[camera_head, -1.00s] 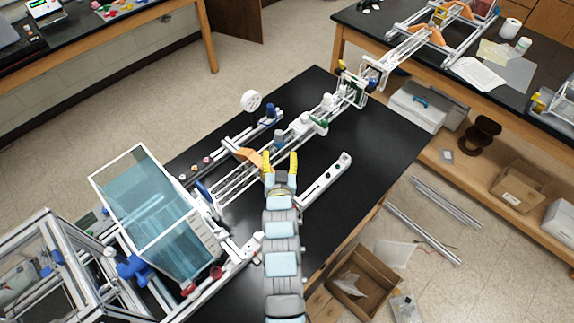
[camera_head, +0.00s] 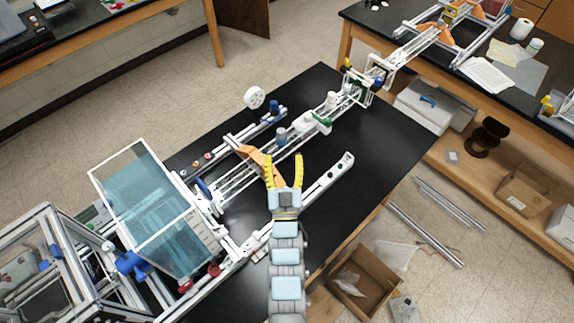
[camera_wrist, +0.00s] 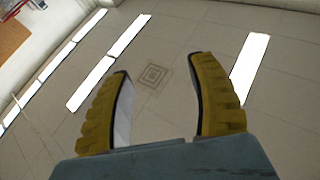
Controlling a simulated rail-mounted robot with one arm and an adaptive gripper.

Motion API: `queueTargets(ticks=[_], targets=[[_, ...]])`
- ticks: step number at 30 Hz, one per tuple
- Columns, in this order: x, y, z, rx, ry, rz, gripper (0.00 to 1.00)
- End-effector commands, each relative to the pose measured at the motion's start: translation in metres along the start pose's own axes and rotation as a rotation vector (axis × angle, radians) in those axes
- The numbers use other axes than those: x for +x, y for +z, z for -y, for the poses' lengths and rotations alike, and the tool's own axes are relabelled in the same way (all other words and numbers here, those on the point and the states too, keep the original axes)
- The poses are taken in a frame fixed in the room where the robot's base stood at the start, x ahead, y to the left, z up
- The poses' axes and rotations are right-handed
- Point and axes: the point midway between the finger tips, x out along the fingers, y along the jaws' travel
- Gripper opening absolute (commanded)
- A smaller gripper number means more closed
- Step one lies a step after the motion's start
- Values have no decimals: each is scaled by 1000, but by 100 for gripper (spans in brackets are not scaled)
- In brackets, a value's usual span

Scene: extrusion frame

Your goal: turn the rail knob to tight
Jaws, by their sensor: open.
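My gripper (camera_head: 284,158) has yellow fingers, spread apart with nothing between them. In the head view it is in front of the white rail assembly (camera_head: 232,182) on the black table, overlapping an orange bracket (camera_head: 252,158). In the wrist view the open fingers (camera_wrist: 159,66) face the ceiling. Several knobs show along the assembly: a blue one (camera_head: 273,108), a blue-grey one (camera_head: 281,134), and red ones near the tank (camera_head: 213,270). I cannot tell which is the rail knob, or its setting. No knob shows in the wrist view.
A clear tank with blue panels (camera_head: 155,208) stands left of my gripper. A white slotted bar (camera_head: 328,180) lies close on the right. A white wheel (camera_head: 254,97) stands behind the rails. The black table (camera_head: 375,150) is bare at the right.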

Motion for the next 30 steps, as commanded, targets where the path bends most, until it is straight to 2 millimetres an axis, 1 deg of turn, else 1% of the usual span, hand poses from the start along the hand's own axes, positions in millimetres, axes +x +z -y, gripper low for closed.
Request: queueTargets(ticks=[6, 13, 18, 27, 30], targets=[[-18, -18, 0, -11, -5, -99, 58], [-31, -34, 0, -19, -8, -179, 58], [-35, -39, 0, -22, -9, -201, 58], [-35, -39, 0, -22, -9, -203, 58], [-38, -41, 0, -24, -9, -216, 58]])
